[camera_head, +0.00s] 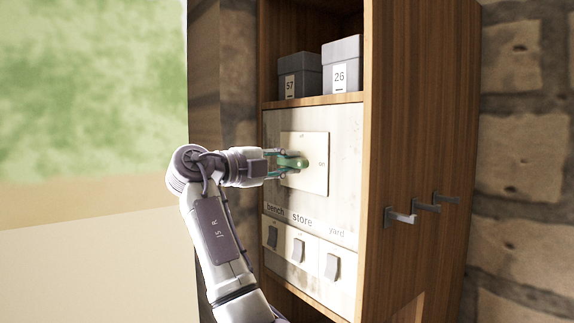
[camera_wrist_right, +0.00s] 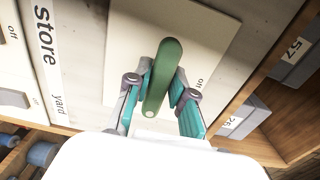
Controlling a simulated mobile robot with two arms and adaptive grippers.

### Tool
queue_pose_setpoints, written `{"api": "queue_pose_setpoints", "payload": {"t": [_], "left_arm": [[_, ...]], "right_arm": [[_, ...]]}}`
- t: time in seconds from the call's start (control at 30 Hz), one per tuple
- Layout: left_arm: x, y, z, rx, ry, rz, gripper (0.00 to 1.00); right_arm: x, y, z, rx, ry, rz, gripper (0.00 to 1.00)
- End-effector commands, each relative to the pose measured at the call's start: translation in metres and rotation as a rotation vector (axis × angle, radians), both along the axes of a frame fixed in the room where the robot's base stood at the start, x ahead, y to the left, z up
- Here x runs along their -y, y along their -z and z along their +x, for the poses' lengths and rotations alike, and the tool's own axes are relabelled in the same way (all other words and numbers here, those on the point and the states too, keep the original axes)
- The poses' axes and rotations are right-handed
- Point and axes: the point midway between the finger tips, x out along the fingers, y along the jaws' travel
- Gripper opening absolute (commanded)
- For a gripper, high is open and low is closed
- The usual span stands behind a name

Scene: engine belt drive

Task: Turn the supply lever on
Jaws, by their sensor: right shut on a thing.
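The supply lever (camera_head: 293,162) is a green handle on a pale square plate (camera_head: 316,150), set in the white panel of a wooden cabinet. In the right wrist view the green lever (camera_wrist_right: 163,75) stands between the two teal fingers, over the same plate. My right gripper (camera_head: 282,164) is shut on the lever, with a finger on each side of it. My left gripper is not in view.
Below the plate are three rocker switches labelled bench (camera_head: 272,236), store (camera_head: 298,250) and yard (camera_head: 332,267). Grey boxes marked 57 (camera_head: 301,76) and 26 (camera_head: 342,66) sit on the shelf above. Metal hooks (camera_head: 402,216) stick out from the cabinet's right side.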

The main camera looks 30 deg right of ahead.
Motion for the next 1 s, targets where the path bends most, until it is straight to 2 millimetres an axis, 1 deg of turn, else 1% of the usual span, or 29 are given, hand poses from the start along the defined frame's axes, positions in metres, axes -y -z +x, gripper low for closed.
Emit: {"api": "queue_pose_setpoints", "payload": {"t": [0.53, 0.57, 0.6, 0.67, 0.7, 1.0], "left_arm": [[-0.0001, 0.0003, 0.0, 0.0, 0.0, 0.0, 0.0], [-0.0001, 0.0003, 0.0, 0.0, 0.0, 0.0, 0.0], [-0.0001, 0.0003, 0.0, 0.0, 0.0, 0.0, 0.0], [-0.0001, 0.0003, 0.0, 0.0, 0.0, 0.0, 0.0], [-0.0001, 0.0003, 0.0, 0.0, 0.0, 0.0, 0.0], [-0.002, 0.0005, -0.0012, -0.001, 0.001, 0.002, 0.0]], "right_arm": [[0.0004, -0.001, -0.0003, 0.026, 0.0, 0.001, 0.0], [0.0005, -0.001, -0.0002, 0.026, 0.0, 0.001, 0.26], [0.0004, -0.001, -0.0003, 0.025, 0.0, 0.001, 0.33], [0.0004, -0.0008, -0.0003, 0.025, 0.0, 0.001, 0.43], [0.0004, -0.0007, -0.0003, 0.025, 0.0, 0.001, 0.46], [-0.0015, -0.0001, 0.0, 0.023, 0.0, 0.002, 0.46]]}}
